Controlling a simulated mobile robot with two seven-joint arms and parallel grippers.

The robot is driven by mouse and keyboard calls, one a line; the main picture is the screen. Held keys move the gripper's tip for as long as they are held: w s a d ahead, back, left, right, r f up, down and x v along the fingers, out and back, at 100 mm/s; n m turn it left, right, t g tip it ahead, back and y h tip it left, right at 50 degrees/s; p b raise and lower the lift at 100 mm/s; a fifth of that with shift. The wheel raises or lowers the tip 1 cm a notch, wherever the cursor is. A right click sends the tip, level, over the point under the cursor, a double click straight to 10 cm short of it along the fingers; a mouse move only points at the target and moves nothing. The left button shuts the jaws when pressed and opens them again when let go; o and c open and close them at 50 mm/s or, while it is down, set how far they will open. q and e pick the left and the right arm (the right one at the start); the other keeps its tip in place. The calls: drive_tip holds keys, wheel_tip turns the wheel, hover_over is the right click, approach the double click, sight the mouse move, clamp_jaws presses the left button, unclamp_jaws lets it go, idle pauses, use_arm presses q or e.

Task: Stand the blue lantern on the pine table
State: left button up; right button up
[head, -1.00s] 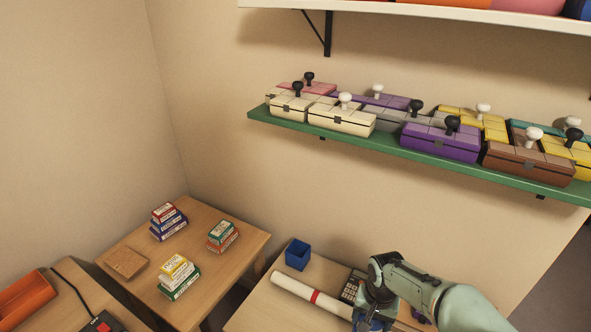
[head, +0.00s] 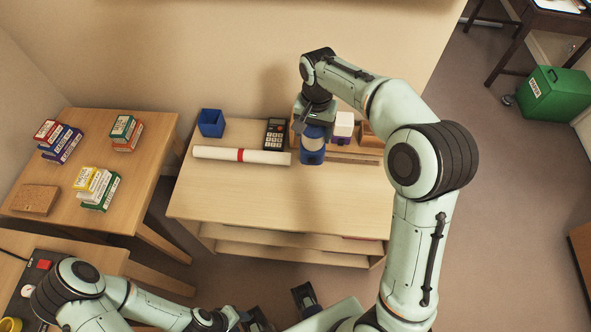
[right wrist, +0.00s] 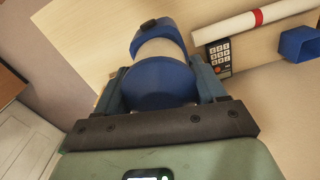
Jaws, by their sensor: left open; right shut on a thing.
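The blue lantern (head: 312,150) has blue ends and a pale middle. My right gripper (head: 315,118) is shut on its top end from above, at the back of the middle wooden table (head: 280,205). The lantern looks about upright; I cannot tell whether its base touches the tabletop. The right wrist view shows the lantern (right wrist: 160,82) between the fingers (right wrist: 160,95). My left gripper (head: 280,309) is open and empty at the bottom of the head view. No label shows which table is the pine one.
The table's front is clear. The left table (head: 135,165) bears stacked boxes (head: 98,187).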

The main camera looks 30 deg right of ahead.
drive_tip(key=shift+d+f, duration=0.2)
drive_tip(key=shift+d, duration=0.05)
wheel_tip(320, 180, down, 19)
drive_tip(key=b, duration=0.2)
drive_tip(key=o, duration=1.7)
